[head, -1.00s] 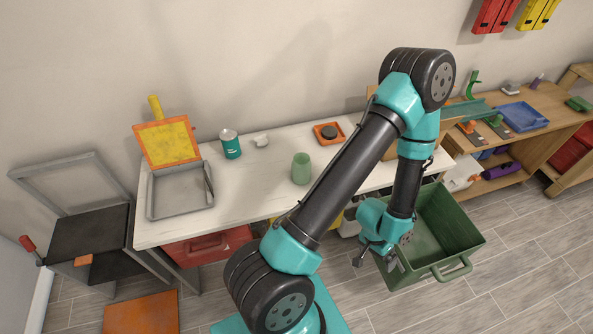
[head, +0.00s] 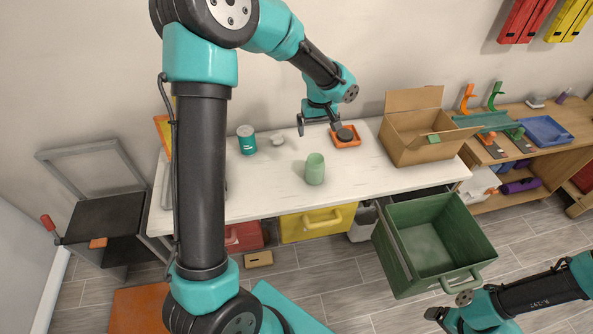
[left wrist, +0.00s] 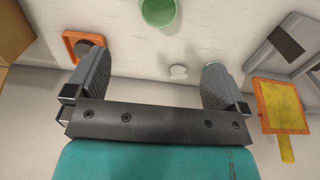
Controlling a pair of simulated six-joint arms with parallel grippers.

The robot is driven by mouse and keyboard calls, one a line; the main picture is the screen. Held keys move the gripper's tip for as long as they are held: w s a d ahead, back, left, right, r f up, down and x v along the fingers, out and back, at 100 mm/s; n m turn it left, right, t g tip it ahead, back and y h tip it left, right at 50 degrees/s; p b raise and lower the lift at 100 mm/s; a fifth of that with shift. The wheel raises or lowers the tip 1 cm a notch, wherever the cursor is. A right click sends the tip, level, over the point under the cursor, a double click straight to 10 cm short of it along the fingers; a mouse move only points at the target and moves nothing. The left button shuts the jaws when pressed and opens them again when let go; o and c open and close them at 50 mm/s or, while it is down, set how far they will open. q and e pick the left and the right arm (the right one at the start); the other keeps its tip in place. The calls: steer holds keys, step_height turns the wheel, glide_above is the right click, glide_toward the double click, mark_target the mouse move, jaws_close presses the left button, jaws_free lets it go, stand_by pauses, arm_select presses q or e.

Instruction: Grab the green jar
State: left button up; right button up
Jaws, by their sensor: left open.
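The green jar (head: 315,169) is a pale green cup-like jar standing upright on the white table, left of the cardboard box.
An orange tray (head: 357,140) with a dark round piece lies close to my left gripper. A teal can (head: 246,140) and a small white object (head: 278,140) stand left of it. The cardboard box (head: 405,146) is at the table's right end. A green bin (head: 391,250) stands in front.

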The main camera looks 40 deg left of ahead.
mark_target(316, 155)
arm_select(q)
steer(key=shift+w+d+f, duration=0.1)
steer(key=shift+d, duration=0.05)
step_height(316, 155, down, 12)
steer(key=shift+f, duration=0.1)
stand_by(0.6)
steer(key=shift+f, duration=2.6)
steer(key=c, duration=1.1)
